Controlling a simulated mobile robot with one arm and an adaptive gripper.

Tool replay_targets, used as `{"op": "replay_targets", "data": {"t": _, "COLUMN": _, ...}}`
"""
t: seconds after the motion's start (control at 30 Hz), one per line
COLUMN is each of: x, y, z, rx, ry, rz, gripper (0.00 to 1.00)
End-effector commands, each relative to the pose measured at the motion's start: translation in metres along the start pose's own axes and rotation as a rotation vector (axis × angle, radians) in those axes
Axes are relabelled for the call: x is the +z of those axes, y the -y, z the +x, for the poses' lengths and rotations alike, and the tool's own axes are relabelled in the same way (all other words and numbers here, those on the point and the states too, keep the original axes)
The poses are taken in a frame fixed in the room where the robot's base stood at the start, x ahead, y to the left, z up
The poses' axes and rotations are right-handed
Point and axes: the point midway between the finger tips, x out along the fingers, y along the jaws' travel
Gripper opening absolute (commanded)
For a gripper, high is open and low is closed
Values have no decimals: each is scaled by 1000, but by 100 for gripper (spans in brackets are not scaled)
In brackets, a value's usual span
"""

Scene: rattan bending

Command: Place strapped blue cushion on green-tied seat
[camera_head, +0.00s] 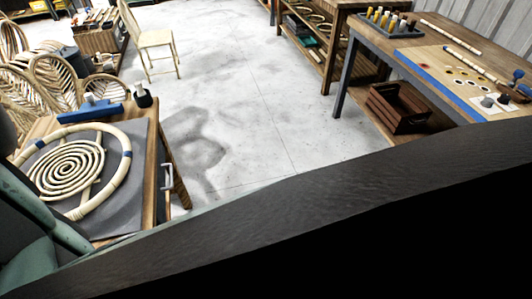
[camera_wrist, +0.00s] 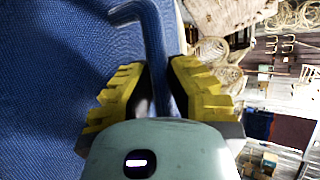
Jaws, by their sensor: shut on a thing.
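In the wrist view, my gripper (camera_wrist: 160,78) has its yellow-padded fingers shut on a blue strap (camera_wrist: 150,32). The strap rises between the fingers in a loop. The woven blue cushion (camera_wrist: 50,70) fills the left side of this view, close beside the fingers. In the head view my gripper is not visible. A large dark slab-like surface (camera_head: 330,235) covers the lower part there; I cannot tell whether it is the cushion. A pale chair (camera_head: 155,42) stands on the floor at the upper left. No green tie can be made out on any seat.
A workbench (camera_head: 140,215) at left holds a rattan hoop (camera_head: 117,188) with blue ties. Rattan chairs (camera_head: 50,75) crowd behind it. A right-hand table (camera_head: 450,45) carries tools and samples, with a wooden crate (camera_head: 398,108) below. The grey floor (camera_head: 235,80) between is clear.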

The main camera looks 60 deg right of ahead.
Motion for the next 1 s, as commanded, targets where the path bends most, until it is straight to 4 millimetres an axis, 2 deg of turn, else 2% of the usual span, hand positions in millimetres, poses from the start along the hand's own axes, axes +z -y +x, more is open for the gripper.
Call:
{"op": "replay_targets", "data": {"t": 0.33, "x": -2, "y": -2, "z": 1, "rx": -3, "ry": -3, "rz": 3, "gripper": 0}}
{"op": "replay_targets", "data": {"t": 0.37, "x": -2, "y": -2, "z": 1, "rx": -2, "ry": -3, "rz": 2, "gripper": 19}}
{"op": "replay_targets", "data": {"t": 0.53, "x": -2, "y": -2, "z": 0, "rx": -1, "ry": -3, "rz": 2, "gripper": 36}}
{"op": "replay_targets", "data": {"t": 0.87, "x": 0, "y": 1, "z": -2, "rx": 0, "ry": -1, "rz": 1, "gripper": 36}}
{"op": "replay_targets", "data": {"t": 1.0, "x": -1, "y": -1, "z": -9, "rx": -2, "ry": -1, "rz": 3, "gripper": 36}}
